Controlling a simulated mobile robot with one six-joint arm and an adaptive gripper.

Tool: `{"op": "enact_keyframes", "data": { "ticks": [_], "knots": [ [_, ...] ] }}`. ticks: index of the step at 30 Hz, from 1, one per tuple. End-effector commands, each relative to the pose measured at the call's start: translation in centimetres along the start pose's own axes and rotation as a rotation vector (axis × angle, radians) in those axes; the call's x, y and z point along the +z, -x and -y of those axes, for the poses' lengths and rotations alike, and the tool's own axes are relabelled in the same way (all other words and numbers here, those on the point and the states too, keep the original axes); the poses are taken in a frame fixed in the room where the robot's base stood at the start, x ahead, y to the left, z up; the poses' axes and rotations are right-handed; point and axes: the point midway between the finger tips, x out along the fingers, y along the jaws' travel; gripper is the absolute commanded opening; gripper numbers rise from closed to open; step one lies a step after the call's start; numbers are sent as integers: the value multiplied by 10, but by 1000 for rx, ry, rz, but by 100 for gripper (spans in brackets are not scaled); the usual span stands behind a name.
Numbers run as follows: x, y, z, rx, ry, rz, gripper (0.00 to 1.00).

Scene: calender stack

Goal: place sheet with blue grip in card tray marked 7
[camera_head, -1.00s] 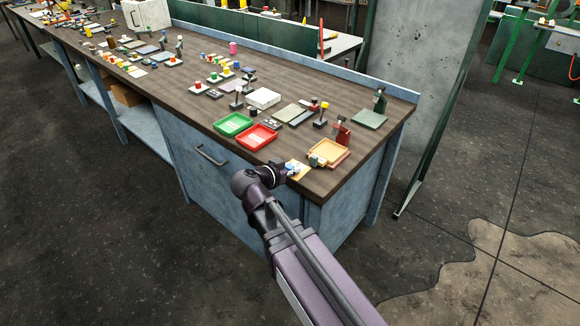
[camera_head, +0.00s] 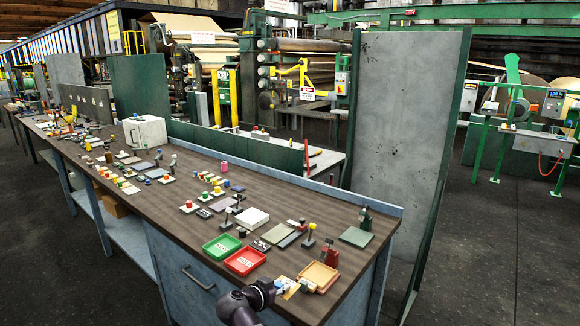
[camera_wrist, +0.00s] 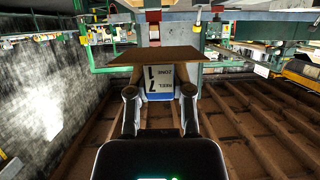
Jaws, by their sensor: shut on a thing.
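My gripper (camera_head: 272,287) is over the near right edge of the bench. In the wrist view my gripper (camera_wrist: 160,97) is shut on a blue grip (camera_wrist: 149,89) with a white face, which reads upside down "REEL 7" and "ZONE 1". A thin brown sheet (camera_wrist: 150,55) extends beyond the grip. In the head view the sheet (camera_head: 291,291) looks yellowish, beside the front left of an orange tray (camera_head: 318,287). I cannot tell whether it touches the tray or bench. No 7 is readable on any tray.
A red tray (camera_head: 247,272) and a green tray (camera_head: 221,256) lie left of the orange one. A red holder (camera_head: 332,257) stands behind the orange tray. Small blocks, cards and posts crowd the bench (camera_head: 300,208) farther back. A raised blue-grey edge runs along its back.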

Motion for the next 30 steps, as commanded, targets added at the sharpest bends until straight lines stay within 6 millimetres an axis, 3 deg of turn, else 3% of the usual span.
{"op": "enact_keyframes", "data": {
  "ticks": [3, 10, 30],
  "knots": [
    [-21, 9, 0, 0, 0, 0, 0],
    [-39, 16, 0, 0, 0, 0, 0],
    [-44, 18, 0, 0, 0, 0, 0]
  ]
}}
